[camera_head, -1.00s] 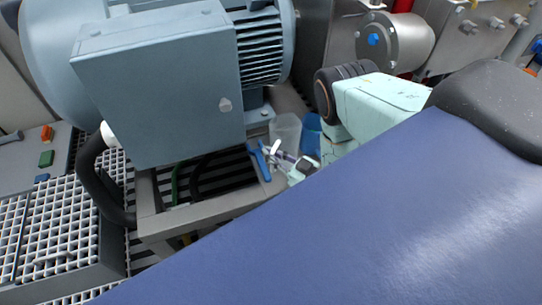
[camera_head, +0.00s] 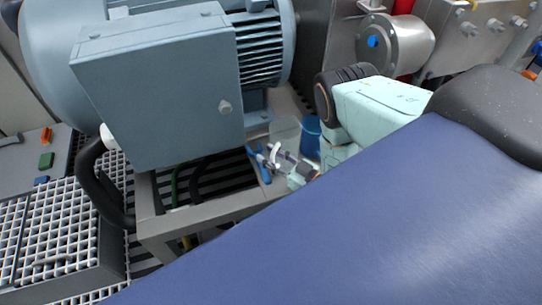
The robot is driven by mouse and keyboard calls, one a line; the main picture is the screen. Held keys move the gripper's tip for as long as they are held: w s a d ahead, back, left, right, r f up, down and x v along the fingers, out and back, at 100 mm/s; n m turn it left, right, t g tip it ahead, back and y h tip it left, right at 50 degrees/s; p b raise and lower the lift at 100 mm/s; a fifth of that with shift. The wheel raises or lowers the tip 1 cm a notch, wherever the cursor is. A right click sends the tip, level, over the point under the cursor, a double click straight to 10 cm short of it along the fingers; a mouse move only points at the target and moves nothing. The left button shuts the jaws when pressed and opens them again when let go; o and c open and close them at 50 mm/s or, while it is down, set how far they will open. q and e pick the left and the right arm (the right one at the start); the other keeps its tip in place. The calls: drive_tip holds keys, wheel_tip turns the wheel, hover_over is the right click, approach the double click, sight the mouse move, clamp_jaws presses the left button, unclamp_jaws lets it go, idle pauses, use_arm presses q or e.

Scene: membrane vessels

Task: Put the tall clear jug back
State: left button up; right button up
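The tall clear jug (camera_head: 286,129) stands in the gap to the right of the grey motor, small and partly hidden at its lower part by my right gripper. My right gripper (camera_head: 273,154) is in front of the jug and low beside it. Its fingers are too small to tell if they are open or shut, and I cannot tell if they touch the jug. A blue container (camera_head: 311,135) stands just right of the jug, partly hidden by my arm. My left gripper is not in view.
A large grey motor with a terminal box (camera_head: 160,90) stands left of the jug on a metal frame (camera_head: 190,217). A blue-handled item (camera_head: 262,166) lies on the frame's corner by the gripper. White grating (camera_head: 60,225) is at lower left. My arm fills the lower right.

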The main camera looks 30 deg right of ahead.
drive_tip(key=shift+r, duration=0.3)
drive_tip(key=p+v, duration=0.3)
drive_tip(key=v, duration=0.9)
drive_tip(key=a+f+m+g+h, duration=0.3)
drive_tip(key=a+f+g, duration=0.1)
drive_tip(key=a+g, duration=0.45)
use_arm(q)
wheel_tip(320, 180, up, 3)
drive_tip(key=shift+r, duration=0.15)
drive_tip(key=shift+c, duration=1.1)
use_arm(e)
drive_tip(key=s+r+g+h, duration=0.1)
drive_tip(key=s+r+g, duration=0.1)
drive_tip(key=s, duration=0.4)
drive_tip(key=s+a+r+g, duration=0.1)
drive_tip(key=s+r+g, duration=0.1)
drive_tip(key=s, duration=0.4)
drive_tip(key=s+a+r+m+g+h, duration=0.1)
drive_tip(key=s+r+g, duration=0.1)
drive_tip(key=s+g, duration=0.2)
drive_tip(key=shift+s+r+g+h, duration=0.25)
drive_tip(key=shift+s+g+h, duration=0.1)
drive_tip(key=shift+s, duration=0.9)
